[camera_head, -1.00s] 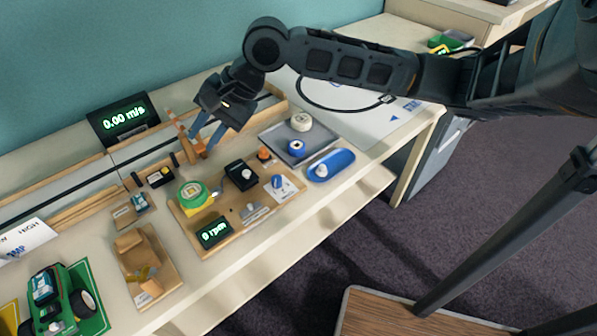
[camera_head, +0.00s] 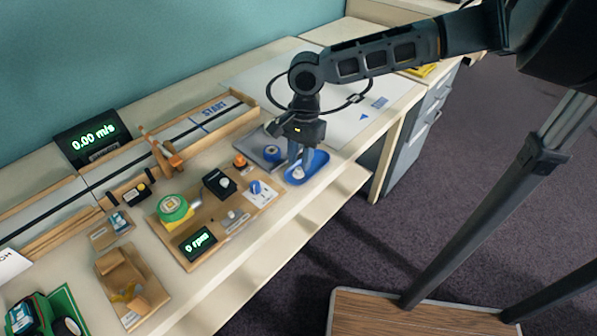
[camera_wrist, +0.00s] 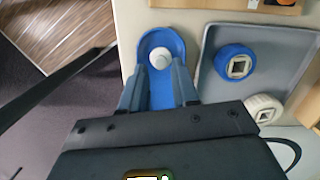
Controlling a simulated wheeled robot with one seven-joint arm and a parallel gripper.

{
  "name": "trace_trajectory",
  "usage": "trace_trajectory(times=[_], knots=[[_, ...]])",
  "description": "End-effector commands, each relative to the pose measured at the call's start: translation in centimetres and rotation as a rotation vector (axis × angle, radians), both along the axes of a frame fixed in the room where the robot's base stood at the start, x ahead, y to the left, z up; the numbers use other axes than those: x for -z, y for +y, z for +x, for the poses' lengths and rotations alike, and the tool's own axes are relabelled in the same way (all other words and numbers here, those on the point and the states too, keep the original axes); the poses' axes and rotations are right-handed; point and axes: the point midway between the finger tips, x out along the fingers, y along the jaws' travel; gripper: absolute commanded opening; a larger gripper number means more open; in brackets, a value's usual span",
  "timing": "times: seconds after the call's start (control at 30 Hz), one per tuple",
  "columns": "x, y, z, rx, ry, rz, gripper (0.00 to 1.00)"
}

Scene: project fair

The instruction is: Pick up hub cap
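The hub cap looks to be the small white domed piece (camera_wrist: 160,58) lying in a blue oval dish (camera_wrist: 156,37). In the head view it shows low in the blue dish (camera_head: 318,163), near the table's front edge. My gripper (camera_head: 299,160) points down over the dish. In the wrist view my gripper (camera_wrist: 159,68) is open, with one finger on each side of the dish's middle and the white piece between and just beyond the tips. I see no clear contact. Fingertip height above the dish is hard to tell.
A grey tray (camera_wrist: 214,78) beside the dish holds a blue wheel (camera_wrist: 236,62) and a white wheel (camera_wrist: 264,108), both with square holes. A wooden board (camera_head: 190,258) with a green-topped piece (camera_head: 174,209), black box and rpm display lies to the left.

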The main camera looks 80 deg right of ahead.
Motion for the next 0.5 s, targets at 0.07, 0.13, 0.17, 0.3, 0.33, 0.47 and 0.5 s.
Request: trace_trajectory(times=[0.07,0.13,0.17,0.3,0.33,0.47,0.5], knots=[[1.2,0.2,0.1,0.000,0.002,0.001,0.30],[1.9,0.2,0.2,0.000,-0.001,0.000,0.30],[2.1,0.3,0.2,0.000,0.000,-0.001,0.30],[2.6,0.3,0.2,0.000,0.000,-0.001,0.30],[2.6,0.3,0.2,0.000,0.000,-0.001,0.30],[2.6,0.3,0.2,0.000,-0.001,-0.001,0.30],[2.6,0.3,0.2,0.000,-0.001,0.000,0.26]])
